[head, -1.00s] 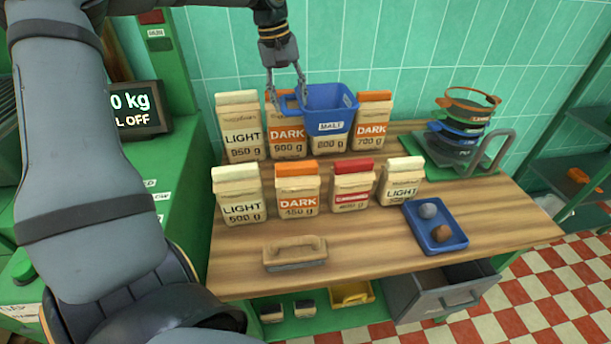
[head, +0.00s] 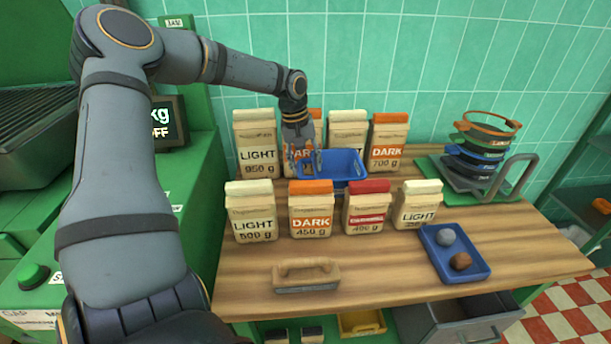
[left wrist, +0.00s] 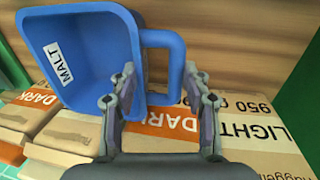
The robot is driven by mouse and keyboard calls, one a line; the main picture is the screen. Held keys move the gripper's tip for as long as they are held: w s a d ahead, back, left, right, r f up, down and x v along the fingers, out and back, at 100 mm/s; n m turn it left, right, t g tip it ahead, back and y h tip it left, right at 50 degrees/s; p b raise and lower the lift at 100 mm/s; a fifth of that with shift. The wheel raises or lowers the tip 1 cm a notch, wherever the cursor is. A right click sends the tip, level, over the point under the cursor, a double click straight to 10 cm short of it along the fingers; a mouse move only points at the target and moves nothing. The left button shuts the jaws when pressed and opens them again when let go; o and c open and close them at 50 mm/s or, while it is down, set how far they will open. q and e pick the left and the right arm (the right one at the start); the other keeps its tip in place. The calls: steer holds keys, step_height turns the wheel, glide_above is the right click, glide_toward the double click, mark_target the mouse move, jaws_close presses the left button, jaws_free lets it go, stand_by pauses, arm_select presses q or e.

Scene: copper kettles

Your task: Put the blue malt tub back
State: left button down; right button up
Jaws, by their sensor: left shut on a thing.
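The blue malt tub (head: 338,168) is at the middle of the bench, between the back and front rows of bags. It looks empty inside. My left gripper (head: 303,166) is shut on its handle, at the tub's left side. In the left wrist view the tub (left wrist: 85,38) shows its MALT label, and its handle (left wrist: 174,62) runs between the fingers of the gripper (left wrist: 163,88). The tub's base is hidden behind the front bags, so I cannot tell whether it touches the wood. My right gripper is not in view.
Back-row bags, including a light 950 g bag (head: 256,145), stand close behind the tub. Front bags, including a dark 450 g bag (head: 311,212), stand before it. A brush (head: 307,275), blue tray (head: 438,262) and stacked sieves (head: 480,150) are on the bench (head: 385,270).

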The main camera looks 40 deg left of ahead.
arm_select(q)
steer(key=shift+f, duration=2)
steer(key=c, duration=0.6)
jaws_free()
steer(key=shift+c, duration=0.2)
